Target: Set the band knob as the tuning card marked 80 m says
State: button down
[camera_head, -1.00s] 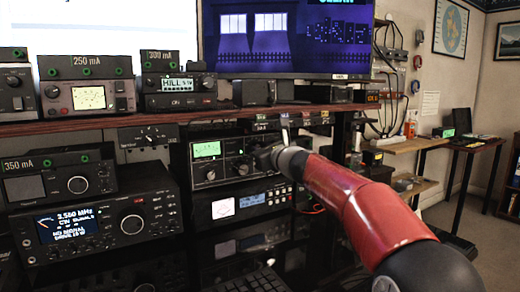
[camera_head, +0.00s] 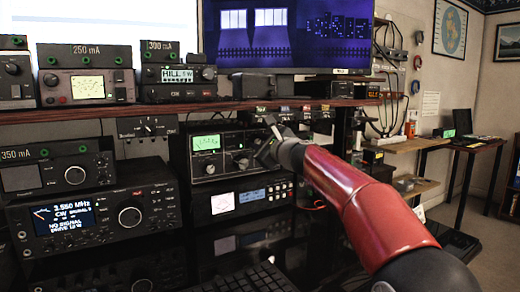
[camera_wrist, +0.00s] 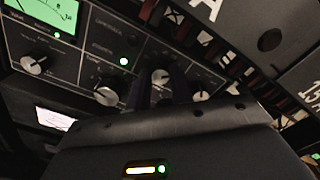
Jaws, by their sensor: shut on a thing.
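The antenna tuner (camera_head: 222,170) is a black box with a lit green meter and a row of pale-capped knobs, under the shelf at the centre of the head view. My gripper (camera_head: 268,148) is at the right part of its front panel. In the wrist view, my gripper's dark fingers (camera_wrist: 163,92) stand on both sides of a tuner knob (camera_wrist: 162,75) and are shut on it. The knob's label and pointer are too hidden to read.
The shelf edge (camera_head: 150,112) runs just above the tuner. A large radio (camera_head: 95,215) stands to the left, and another lit unit (camera_head: 240,199) sits below the tuner. In the wrist view, other knobs (camera_wrist: 108,92) lie close left of my fingers.

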jog(key=n+b, duration=0.2)
jog(key=n, duration=0.1)
jog(key=shift+f+n, duration=0.15)
jog(key=shift+n, duration=0.25)
jog(key=n+b, duration=0.1)
jog(key=n, duration=0.2)
jog(key=shift+n+b, duration=0.3)
jog(key=shift+b, duration=0.05)
jog(key=n+b, duration=0.2)
jog(key=n, duration=0.6)
jog(key=n+b, duration=0.3)
jog(key=n, duration=0.5)
jog(key=shift+f+n+b, duration=0.2)
jog(key=shift+n+b, duration=0.15)
jog(key=shift+n, duration=0.05)
jog(key=c, duration=1.4)
grip_release()
jog(key=shift+o, duration=0.7)
jog(key=shift+r, duration=0.1)
